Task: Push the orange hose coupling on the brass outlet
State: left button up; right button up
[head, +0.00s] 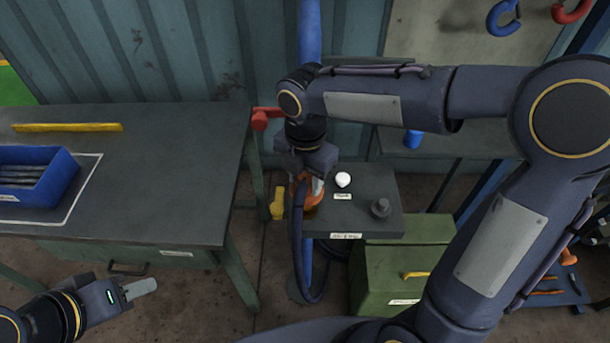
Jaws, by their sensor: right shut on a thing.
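The orange hose coupling (313,197) is at the left end of a small dark shelf, in front of the blue upright pipe. My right gripper (312,180) is shut on it from above and covers part of it. A dark hose (297,250) hangs from the coupling in a loop. The brass outlet cannot be made out, and whether the coupling touches it cannot be told. My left gripper (142,289) is at the lower left, over the floor in front of the workbench, away from the coupling. Its fingers look like one pale bar.
A yellow fitting (278,204) and a red handle (264,118) are left of the coupling. The workbench (160,180) carries a blue bin (60,185). Green boxes (385,275) stand below.

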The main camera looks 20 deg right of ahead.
jog(key=shift+f+b, duration=0.5)
jog(key=shift+f, duration=0.25)
jog(key=shift+f+b, duration=0.95)
jog(key=shift+f, duration=0.7)
jog(key=shift+f, duration=0.35)
jog(key=o, duration=1.4)
jog(key=shift+o, duration=0.2)
